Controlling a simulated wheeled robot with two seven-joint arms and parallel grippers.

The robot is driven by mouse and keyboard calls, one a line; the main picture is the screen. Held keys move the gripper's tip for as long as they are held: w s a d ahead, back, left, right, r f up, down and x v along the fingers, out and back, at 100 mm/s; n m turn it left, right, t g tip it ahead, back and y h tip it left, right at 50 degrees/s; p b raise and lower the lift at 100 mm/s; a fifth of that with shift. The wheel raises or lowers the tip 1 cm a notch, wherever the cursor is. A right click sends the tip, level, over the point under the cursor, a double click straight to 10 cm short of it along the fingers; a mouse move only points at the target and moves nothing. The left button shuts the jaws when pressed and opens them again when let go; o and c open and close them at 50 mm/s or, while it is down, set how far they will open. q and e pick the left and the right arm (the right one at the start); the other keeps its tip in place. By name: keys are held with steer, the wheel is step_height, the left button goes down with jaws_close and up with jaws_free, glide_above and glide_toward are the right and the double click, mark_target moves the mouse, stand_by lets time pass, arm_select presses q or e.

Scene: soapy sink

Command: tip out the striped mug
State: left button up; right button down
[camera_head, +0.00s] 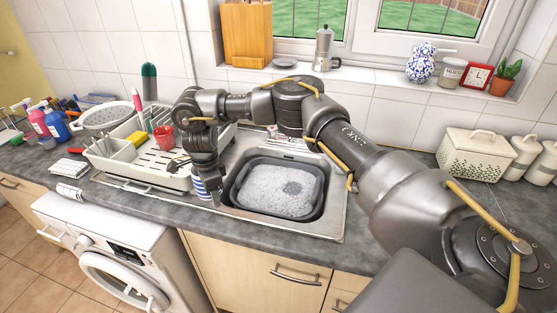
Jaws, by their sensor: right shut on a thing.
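The striped mug (200,189), blue and white, is small in the head view, near the front left of the sink. My right gripper (206,174) points down and is shut on the mug, hiding its upper part. Whether the mug is upright or tilted, and whether it touches the steel, I cannot tell. The grey basin (236,201) with white suds (275,190) sits in the sink just right of the mug. My left gripper is not in view.
A cream dish rack (140,165) with a red cup (163,137) stands left of the mug. A colander (107,118) and bottles (55,127) are farther left. My right arm spans above the sink.

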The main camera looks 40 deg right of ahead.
steer(key=w+d+f+m+p, duration=0.1)
steer(key=w+d+m, duration=0.2)
steer(key=d+m, duration=0.5)
steer(key=w+d+m+p, duration=0.1)
steer(key=w+d+m, duration=0.3)
steer(key=m, duration=0.8)
steer(key=s+d+f+m+t+y+b, duration=0.1)
steer(key=s+d+m+t+y+b, duration=0.1)
steer(key=d+m+t+y, duration=0.3)
steer(key=s+d+f+m+t+y+b, duration=0.1)
steer(key=s+d+m+t+y+b, duration=0.2)
steer(key=d+m+t, duration=0.5)
steer(key=m+t+y+b, duration=0.1)
steer(key=m+t+b, duration=0.1)
steer(key=m, duration=1)
steer(key=shift+d+f+m+t+y, duration=0.3)
steer(key=shift+f+t+y, duration=0.1)
steer(key=shift+t, duration=0.2)
